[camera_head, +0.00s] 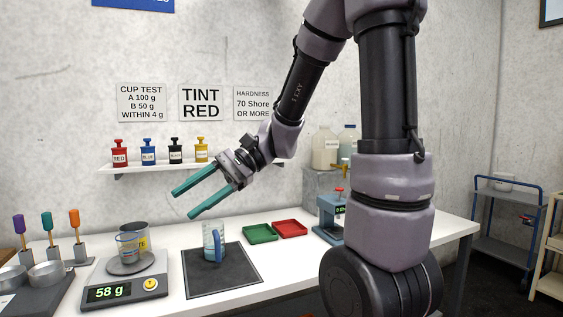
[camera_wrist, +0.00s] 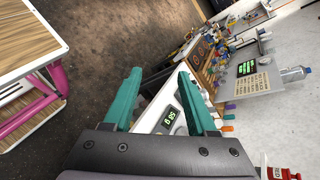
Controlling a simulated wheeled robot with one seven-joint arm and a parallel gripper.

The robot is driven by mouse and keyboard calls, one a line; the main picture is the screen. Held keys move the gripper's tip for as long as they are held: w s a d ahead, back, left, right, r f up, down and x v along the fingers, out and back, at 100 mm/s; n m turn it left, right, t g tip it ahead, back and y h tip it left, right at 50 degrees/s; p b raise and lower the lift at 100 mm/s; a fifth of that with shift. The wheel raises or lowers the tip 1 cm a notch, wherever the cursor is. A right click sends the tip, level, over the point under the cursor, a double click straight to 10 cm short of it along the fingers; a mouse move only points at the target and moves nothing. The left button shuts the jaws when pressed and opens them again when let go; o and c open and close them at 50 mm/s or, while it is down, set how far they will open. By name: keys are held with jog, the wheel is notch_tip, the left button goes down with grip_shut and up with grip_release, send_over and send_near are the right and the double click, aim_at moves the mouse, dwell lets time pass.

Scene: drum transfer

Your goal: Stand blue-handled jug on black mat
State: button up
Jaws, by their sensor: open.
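The blue-handled jug (camera_head: 208,236) is clear with some pale blue in it. It stands upright on the black mat (camera_head: 222,277), near the mat's back edge, its blue handle facing the front. My gripper (camera_head: 183,204) is open and empty, above and to the left of the jug and apart from it. Its teal fingers point left and down. In the wrist view the open fingers (camera_wrist: 160,72) have nothing between them, and neither the jug nor the mat can be made out there.
Green (camera_head: 260,233) and red (camera_head: 290,228) trays lie right of the mat. A shelf (camera_head: 150,166) with several coloured bottles hangs behind my gripper.

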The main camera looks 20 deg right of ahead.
jog(key=s+d+r+n+t+h, duration=0.1)
jog(key=d+r+t+h, duration=0.2)
jog(key=d, duration=0.6)
jog(key=s+d+r+n+t+h, duration=0.1)
jog(key=d+r+n+t+h, duration=0.1)
jog(key=d+t+h, duration=0.4)
jog(key=d+r+h, duration=0.1)
jog(key=d, duration=0.1)
jog(key=shift+s+d+r, duration=0.25)
jog(key=shift+d, duration=0.1)
